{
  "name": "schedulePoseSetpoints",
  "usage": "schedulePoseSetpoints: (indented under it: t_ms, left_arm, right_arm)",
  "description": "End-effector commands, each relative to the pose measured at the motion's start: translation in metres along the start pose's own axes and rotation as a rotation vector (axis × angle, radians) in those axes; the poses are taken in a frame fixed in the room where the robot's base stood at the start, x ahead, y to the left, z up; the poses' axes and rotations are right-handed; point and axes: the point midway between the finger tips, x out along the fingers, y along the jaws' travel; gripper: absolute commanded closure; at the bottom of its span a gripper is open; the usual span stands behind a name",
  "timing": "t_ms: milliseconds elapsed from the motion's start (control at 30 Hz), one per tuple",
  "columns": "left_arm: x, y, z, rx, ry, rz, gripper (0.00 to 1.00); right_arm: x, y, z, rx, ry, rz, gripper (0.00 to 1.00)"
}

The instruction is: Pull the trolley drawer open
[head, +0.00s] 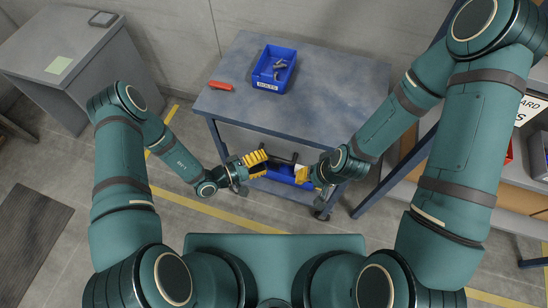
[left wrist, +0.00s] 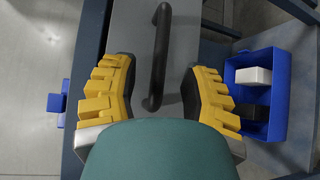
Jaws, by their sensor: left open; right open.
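The trolley (head: 335,95) has a grey top, and its drawer front (left wrist: 195,30) is a grey panel in the left wrist view. The black bar handle (left wrist: 158,55) stands out from this panel and also shows in the head view (head: 280,160). My left gripper (head: 264,164) is open, with one yellow finger on each side of the handle's lower end in the left wrist view (left wrist: 158,90). Gaps show between fingers and bar. My right gripper (head: 306,176) is open beside the handle's right end; whether it touches anything is unclear.
A blue bin (head: 268,81) with grey parts and a red-orange object (head: 220,86) are on the trolley top. A lower blue bin (left wrist: 262,62) holds a white block (left wrist: 253,76) and a dark one. A grey cabinet (head: 75,60) stands left. Floor shows left of the trolley.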

Motion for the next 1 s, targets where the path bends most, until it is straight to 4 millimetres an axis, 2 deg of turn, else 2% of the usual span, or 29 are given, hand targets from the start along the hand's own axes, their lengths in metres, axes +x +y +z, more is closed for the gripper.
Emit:
schedulePoseSetpoints:
  t_ms: [100, 300, 667, 767, 800, 833, 1000]
  left_arm:
    - [0.02, 0.0, 0.001, 0.0, -0.002, 0.001, 0.54]
    - [0.038, 0.0, 0.0, 0.0, -0.001, 0.0, 0.54]
    - [0.042, 0.0, 0.0, -0.001, -0.001, 0.0, 0.54]
    - [0.042, 0.0, 0.0, -0.001, -0.001, 0.0, 0.83]
    - [0.042, 0.0, 0.0, -0.001, -0.001, 0.0, 0.97]
    - [0.042, 0.0, 0.0, -0.001, -0.001, 0.0, 1.0]
    - [0.042, 0.0, 0.0, -0.001, -0.001, 0.0, 1.0]
  right_arm:
    - [0.002, 0.001, 0.001, -0.001, -0.001, 0.0, 0.66]
    - [0.003, 0.001, 0.001, -0.001, -0.003, 0.0, 0.66]
    - [0.003, 0.001, 0.002, -0.001, -0.003, 0.0, 0.66]
    - [0.003, 0.001, 0.001, -0.001, -0.003, 0.0, 0.66]
    - [0.003, 0.001, 0.001, -0.001, -0.003, 0.0, 0.66]
    - [0.003, 0.001, 0.001, -0.001, -0.003, 0.0, 0.66]
    - [0.003, 0.001, 0.001, -0.001, -0.003, 0.0, 0.66]
